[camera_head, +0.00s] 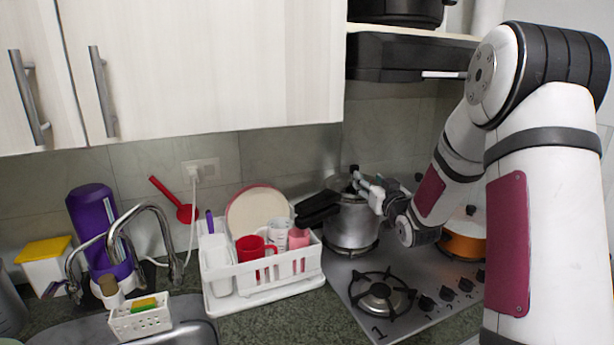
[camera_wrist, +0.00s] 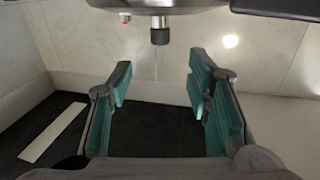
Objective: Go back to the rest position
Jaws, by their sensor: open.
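My gripper (camera_head: 366,184) is at the end of my white arm, which reaches in from the right over the stove. In the head view it overlaps the top of a silver pressure cooker (camera_head: 351,222) with black handles (camera_head: 317,209). I cannot tell from this view whether it touches the cooker. In the wrist view my gripper (camera_wrist: 158,84) has its two teal-padded fingers apart, with nothing between them. A metal rim with a black knob (camera_wrist: 160,36) shows at the top of that view, beyond the fingertips.
A black range hood (camera_head: 408,62) hangs above the stove, near my arm. An orange pot (camera_head: 463,243) stands behind my forearm. The front burner (camera_head: 381,294) is bare. A white dish rack (camera_head: 262,278) with dishes and a purple dispenser (camera_head: 93,222) stand left.

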